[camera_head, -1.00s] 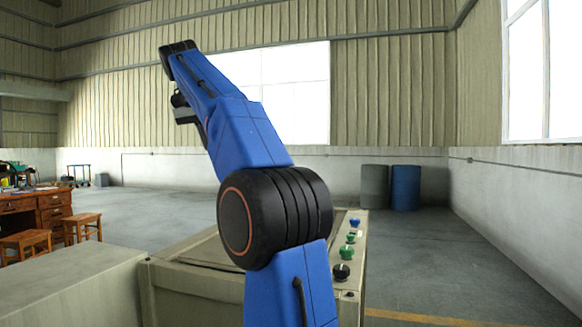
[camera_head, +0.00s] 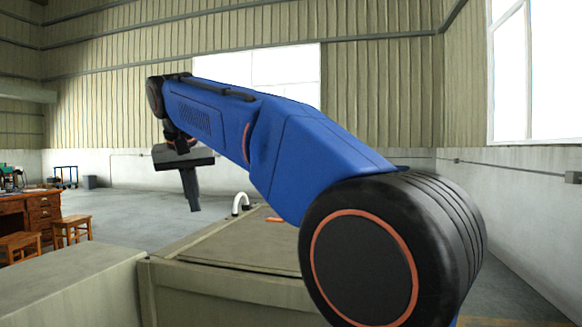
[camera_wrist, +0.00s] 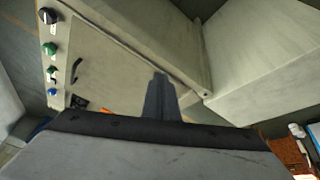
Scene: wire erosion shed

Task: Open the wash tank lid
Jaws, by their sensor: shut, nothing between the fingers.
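The wash tank appears to be the beige box (camera_head: 165,290) in front of me, with its flat lid (camera_head: 240,245) down. The lid also fills the upper left of the wrist view (camera_wrist: 110,55). There a dark bent handle (camera_wrist: 76,70) sits on it near the row of knobs; in the head view my arm hides that part. My gripper (camera_head: 194,206) is shut and empty, pointing down, above and left of the lid in the head view. In the wrist view its fingertips (camera_wrist: 160,78) show over the lid's edge, apart from the handle.
Black, green and blue knobs (camera_wrist: 50,48) line one side of the tank. A pale block (camera_head: 70,285) stands close on the left. A white curved pipe (camera_head: 240,203) rises at the tank's far side. A desk (camera_head: 40,210) and stools (camera_head: 72,228) stand farther left.

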